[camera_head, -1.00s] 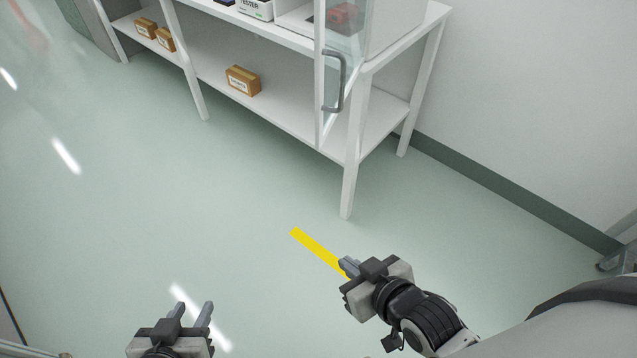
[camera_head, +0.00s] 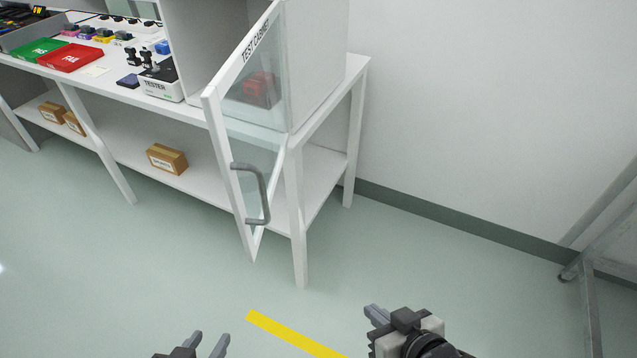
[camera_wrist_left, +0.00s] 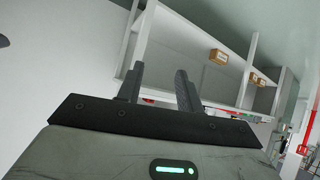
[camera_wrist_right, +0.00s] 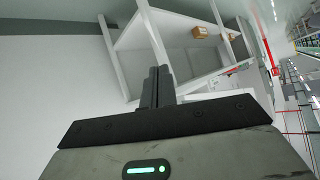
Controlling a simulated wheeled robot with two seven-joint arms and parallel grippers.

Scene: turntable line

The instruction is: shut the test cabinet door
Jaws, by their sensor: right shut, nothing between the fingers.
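The test cabinet (camera_head: 320,45) stands on the right end of the white workbench. Its glass door (camera_head: 228,150), with a white frame marked "TEST CABINET", is swung open toward me and juts past the bench front. A grey bar handle (camera_head: 262,195) is on the door's outer face. A red object (camera_head: 260,90) shows through the glass. My right gripper (camera_head: 376,314) is shut and empty, below and to the right of the door, apart from it. My left gripper (camera_head: 208,343) is open and empty at the bottom of the head view, also apart from the door.
The bench top holds a tester (camera_head: 160,85), a red tray (camera_head: 72,57) and a green tray (camera_head: 38,50). Cardboard boxes (camera_head: 167,159) lie on the lower shelf. A yellow floor strip (camera_head: 290,332) lies before the bench. A metal frame (camera_head: 588,300) stands at right. The floor between is clear.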

